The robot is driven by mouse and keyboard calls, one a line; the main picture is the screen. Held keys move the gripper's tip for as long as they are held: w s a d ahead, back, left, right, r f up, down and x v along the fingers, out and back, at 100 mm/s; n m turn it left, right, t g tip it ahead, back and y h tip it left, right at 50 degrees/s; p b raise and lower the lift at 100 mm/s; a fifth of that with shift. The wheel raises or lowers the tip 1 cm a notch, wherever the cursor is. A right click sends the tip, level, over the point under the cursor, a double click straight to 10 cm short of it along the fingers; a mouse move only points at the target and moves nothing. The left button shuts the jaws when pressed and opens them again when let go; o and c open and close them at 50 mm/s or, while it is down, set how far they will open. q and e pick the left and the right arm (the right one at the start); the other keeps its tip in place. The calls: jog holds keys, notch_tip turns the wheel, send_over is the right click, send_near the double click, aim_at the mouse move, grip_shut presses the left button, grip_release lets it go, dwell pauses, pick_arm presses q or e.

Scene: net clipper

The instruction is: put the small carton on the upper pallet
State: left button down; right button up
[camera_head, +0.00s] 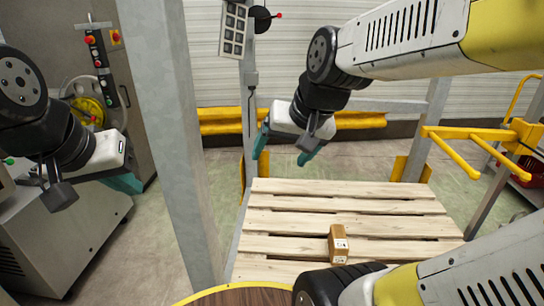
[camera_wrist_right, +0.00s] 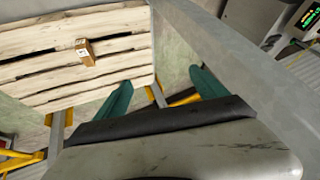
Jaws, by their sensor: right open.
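The small carton (camera_head: 338,244) is a brown box with printed labels. It sits on the light wooden slats of the pallet (camera_head: 290,222), towards its front edge. The carton (camera_wrist_right: 86,51) and the pallet (camera_wrist_right: 40,50) also show in the right wrist view. My right gripper (camera_head: 282,156) is open and empty, with its teal fingers apart, behind the pallet's back left corner and clear of the carton. My left gripper (camera_head: 122,182) is at the far left beside a grey machine. Its teal fingers are partly hidden, so its opening is unclear.
A grey upright post (camera_head: 175,130) stands between my left gripper and the pallet. Yellow fork-like bars (camera_head: 465,150) stand to the right. A round wooden top (camera_head: 240,297) lies at the front. Bare floor (camera_head: 375,158) shows behind the pallet.

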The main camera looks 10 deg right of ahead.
jog(key=s+n, duration=0.1)
jog(key=s, duration=0.1)
jog(key=s+n, duration=0.1)
jog(key=s, duration=0.1)
jog(key=shift+s+a+r, duration=0.1)
jog(key=shift+s+a, duration=0.05)
jog(key=shift+s, duration=0.25)
